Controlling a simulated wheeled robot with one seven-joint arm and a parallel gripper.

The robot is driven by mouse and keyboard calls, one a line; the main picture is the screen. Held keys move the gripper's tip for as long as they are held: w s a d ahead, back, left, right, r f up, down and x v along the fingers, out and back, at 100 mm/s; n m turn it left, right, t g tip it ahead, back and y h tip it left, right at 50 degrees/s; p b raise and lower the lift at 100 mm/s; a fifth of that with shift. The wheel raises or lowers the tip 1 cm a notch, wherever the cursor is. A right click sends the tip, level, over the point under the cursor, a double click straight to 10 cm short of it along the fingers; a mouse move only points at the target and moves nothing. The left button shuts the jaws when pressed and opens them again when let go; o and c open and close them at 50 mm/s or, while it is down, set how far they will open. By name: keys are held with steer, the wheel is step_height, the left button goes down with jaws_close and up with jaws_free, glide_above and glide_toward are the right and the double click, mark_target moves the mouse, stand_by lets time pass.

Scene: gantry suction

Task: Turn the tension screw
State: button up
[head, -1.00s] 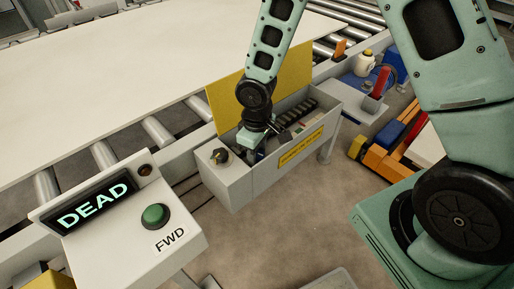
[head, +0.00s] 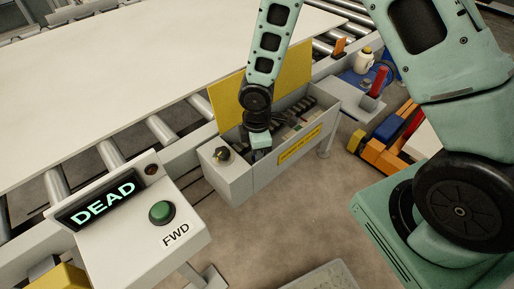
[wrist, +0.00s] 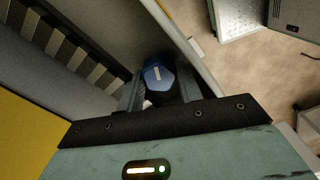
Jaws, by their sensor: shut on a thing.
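A blue knob with a white mark (wrist: 154,80), which looks like the tension screw, sits inside the open grey box (head: 232,184). In the wrist view the two fingers of my gripper (wrist: 160,88) stand on either side of the knob and are shut on it. In the head view my gripper (head: 260,142) reaches down into the box near its left end, and the knob is hidden there.
The yellow lid (head: 230,100) stands open behind the gripper. A row of dark toothed parts (wrist: 75,52) lies inside the box. A console with a lit DEAD display (head: 104,203) and a green button (head: 162,212) stands at the left. A white board (head: 120,80) lies on the rollers.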

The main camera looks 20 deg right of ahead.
steer(key=shift+w+n, duration=0.1)
steer(key=shift+n, duration=0.2)
steer(key=o, duration=1)
step_height(320, 180, up, 8)
steer(key=p, duration=0.7)
